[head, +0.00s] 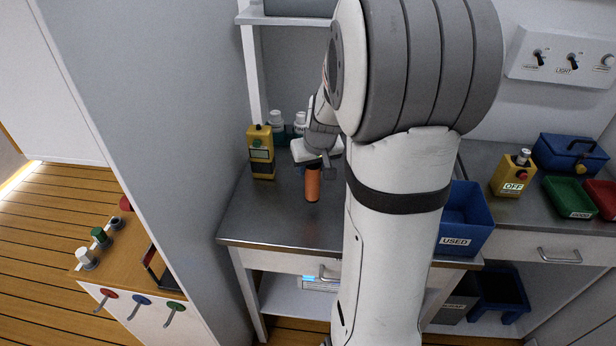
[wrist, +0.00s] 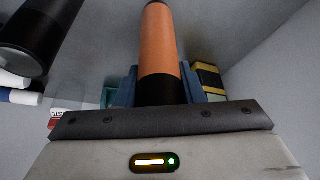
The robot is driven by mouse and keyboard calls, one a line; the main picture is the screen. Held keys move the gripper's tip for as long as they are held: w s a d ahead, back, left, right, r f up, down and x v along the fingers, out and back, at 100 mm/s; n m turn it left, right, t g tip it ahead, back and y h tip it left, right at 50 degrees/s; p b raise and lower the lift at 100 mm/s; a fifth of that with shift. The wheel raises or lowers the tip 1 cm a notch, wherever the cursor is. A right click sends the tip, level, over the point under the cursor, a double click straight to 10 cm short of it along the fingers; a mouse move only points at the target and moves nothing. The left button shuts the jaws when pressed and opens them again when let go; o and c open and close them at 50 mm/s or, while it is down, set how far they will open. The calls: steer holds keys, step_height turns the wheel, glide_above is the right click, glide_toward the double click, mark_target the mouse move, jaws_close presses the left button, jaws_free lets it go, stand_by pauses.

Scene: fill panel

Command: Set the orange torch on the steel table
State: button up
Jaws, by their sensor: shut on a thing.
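The orange torch (head: 312,184) is upright in the head view, an orange cylinder with a dark end. My gripper (head: 313,160) is shut on it near its upper end. The torch is over the steel table (head: 270,226); I cannot tell whether its lower end touches the top. In the wrist view the torch (wrist: 159,45) stands out from between the fingers of my gripper (wrist: 158,90), its black part held between them. My arm hides the right part of the table in the head view.
A yellow device (head: 261,152) stands at the table's back left, with white-capped bottles (head: 277,122) beside it. A blue bin labelled USED (head: 466,220) is to the right of my arm. The table's front left is clear. A grey wall (head: 170,120) borders the left.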

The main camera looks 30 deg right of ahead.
mark_target(312, 177)
steer(key=shift+f, duration=1.7)
steer(key=shift+f, duration=0.1)
steer(key=shift+f, duration=0.15)
steer(key=o, duration=1.2)
